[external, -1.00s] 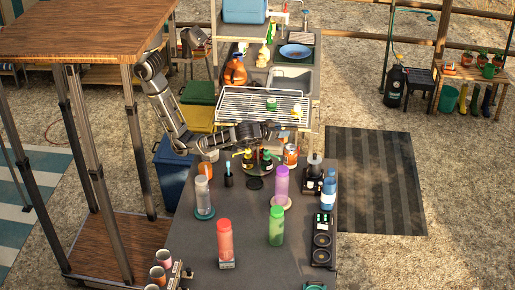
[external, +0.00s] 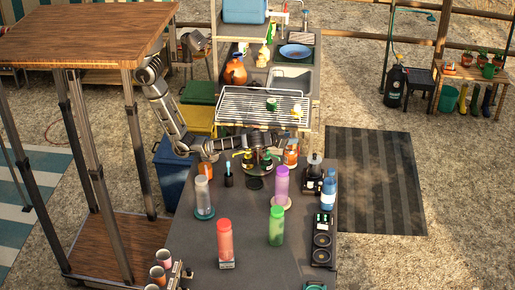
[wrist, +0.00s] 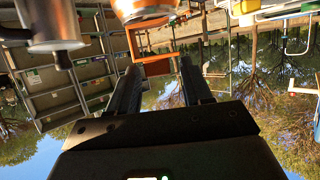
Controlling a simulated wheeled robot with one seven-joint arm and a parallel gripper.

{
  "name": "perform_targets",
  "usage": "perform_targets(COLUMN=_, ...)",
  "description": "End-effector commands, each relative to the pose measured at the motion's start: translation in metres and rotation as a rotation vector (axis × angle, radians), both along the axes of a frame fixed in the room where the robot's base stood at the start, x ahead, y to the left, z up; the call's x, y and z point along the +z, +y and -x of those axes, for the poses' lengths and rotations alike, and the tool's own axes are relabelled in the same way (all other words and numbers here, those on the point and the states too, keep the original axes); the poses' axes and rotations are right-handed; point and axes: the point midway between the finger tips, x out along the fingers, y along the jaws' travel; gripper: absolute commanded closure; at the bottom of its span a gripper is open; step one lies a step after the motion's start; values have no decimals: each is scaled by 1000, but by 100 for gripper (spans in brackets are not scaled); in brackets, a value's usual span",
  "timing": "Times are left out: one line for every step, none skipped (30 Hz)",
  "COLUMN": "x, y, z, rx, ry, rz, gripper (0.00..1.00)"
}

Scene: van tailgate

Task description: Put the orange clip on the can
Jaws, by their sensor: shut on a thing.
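The can (external: 291,156), orange with a pale band, stands at the far end of the dark table in the external view. In the upside-down wrist view, the can's silver rim and orange side (wrist: 146,10) show at the top edge. The orange clip (wrist: 150,58) is a thin square-cornered frame at my fingertips in the wrist view. My gripper (wrist: 160,72) is shut on it. The clip appears just beyond the can's rim; I cannot tell whether they touch. In the external view my gripper (external: 280,139) is small, close to the can, and the clip cannot be made out.
A silver pot with a black knob (wrist: 50,25) is close beside the can in the wrist view. A purple bottle (external: 281,182) and a blue bottle (external: 328,190) stand nearer. A wire rack (external: 262,107) lies behind.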

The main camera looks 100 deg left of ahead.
Motion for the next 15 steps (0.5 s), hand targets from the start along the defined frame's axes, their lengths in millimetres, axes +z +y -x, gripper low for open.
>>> perform_targets(x=2, y=0, z=0, rx=0, ry=-1, rz=0, gripper=79)
perform_targets(x=2, y=0, z=0, rx=0, ry=-1, rz=0, gripper=79)
perform_targets(x=2, y=0, z=0, rx=0, ry=-1, rz=0, gripper=79)
perform_targets(x=2, y=0, z=0, rx=0, ry=-1, rz=0, gripper=79)
perform_targets(x=1, y=0, z=0, rx=0, ry=-1, rz=0, gripper=79)
perform_targets(x=0, y=0, z=0, rx=0, ry=-1, rz=0, gripper=79)
perform_targets(x=-1, y=0, z=0, rx=0, ry=-1, rz=0, gripper=79)
perform_targets(x=-2, y=0, z=0, rx=0, ry=-1, rz=0, gripper=79)
perform_targets(x=-1, y=0, z=0, rx=0, ry=-1, rz=0, gripper=48)
perform_targets(x=-1, y=0, z=0, rx=0, ry=-1, rz=0, gripper=45)
perform_targets(x=-1, y=0, z=0, rx=0, ry=-1, rz=0, gripper=42)
perform_targets(x=-1, y=0, z=0, rx=0, ry=-1, rz=0, gripper=38)
perform_targets(x=-1, y=0, z=0, rx=0, ry=-1, rz=0, gripper=35)
perform_targets(x=-1, y=0, z=0, rx=0, ry=-1, rz=0, gripper=32)
perform_targets(x=-1, y=0, z=0, rx=0, ry=-1, rz=0, gripper=29)
